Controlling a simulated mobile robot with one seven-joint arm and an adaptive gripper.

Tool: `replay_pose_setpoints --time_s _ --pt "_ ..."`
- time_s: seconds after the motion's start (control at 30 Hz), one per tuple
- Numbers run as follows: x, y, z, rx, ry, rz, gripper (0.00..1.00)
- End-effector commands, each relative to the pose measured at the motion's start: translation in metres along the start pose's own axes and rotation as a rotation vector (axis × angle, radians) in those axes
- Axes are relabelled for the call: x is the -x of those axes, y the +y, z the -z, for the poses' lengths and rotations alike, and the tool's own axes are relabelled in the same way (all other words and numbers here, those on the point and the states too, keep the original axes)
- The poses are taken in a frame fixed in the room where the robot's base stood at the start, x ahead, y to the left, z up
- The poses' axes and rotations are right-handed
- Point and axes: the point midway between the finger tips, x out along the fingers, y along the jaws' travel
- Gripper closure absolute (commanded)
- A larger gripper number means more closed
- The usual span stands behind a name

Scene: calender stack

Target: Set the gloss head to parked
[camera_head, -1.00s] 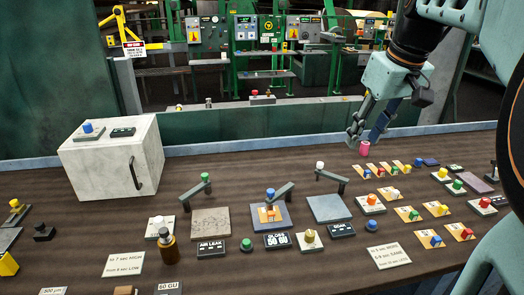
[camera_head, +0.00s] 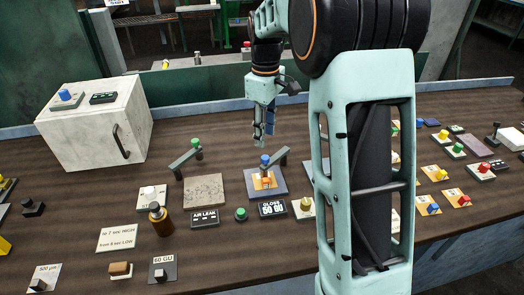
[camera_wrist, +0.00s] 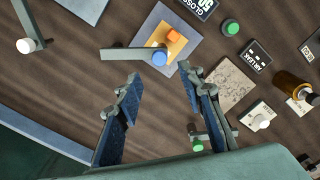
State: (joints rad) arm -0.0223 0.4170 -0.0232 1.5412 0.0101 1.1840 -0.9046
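The gloss head is a grey bar (camera_head: 280,156) with a blue knob (camera_head: 265,160). It reaches over a grey pad (camera_head: 252,190) on which an orange sample (camera_head: 266,182) lies. In the wrist view the bar (camera_wrist: 118,54) and its blue knob (camera_wrist: 160,58) lie just beyond my fingertips. My gripper (camera_head: 264,138) is above and behind the knob in the head view. In the wrist view my gripper (camera_wrist: 159,73) is open, with nothing between its fingers. A display (camera_head: 272,209) marked GLOSS sits in front of the pad.
Left of the pad is a bar with a green knob (camera_head: 196,143) by a rough grey slab (camera_head: 204,190). A brown bottle (camera_head: 161,219) and a white box (camera_head: 103,130) stand further left. My arm hides the table right of the pad.

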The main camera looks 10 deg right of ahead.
Motion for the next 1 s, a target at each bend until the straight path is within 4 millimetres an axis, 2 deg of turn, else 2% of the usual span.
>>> replay_pose_setpoints --time_s 0.2,0.4,0.57,0.83,1.0 --pt "-0.044 -0.001 0.000 0.000 -0.002 0.003 0.64" --pt "-0.070 -0.001 0.000 0.000 -0.001 0.001 0.64" --pt "-0.079 0.000 0.000 0.000 -0.001 0.000 0.64" --pt "-0.079 0.000 0.000 -0.001 0.000 0.000 0.66" --pt "-0.079 0.000 0.000 -0.001 0.000 0.000 0.84"
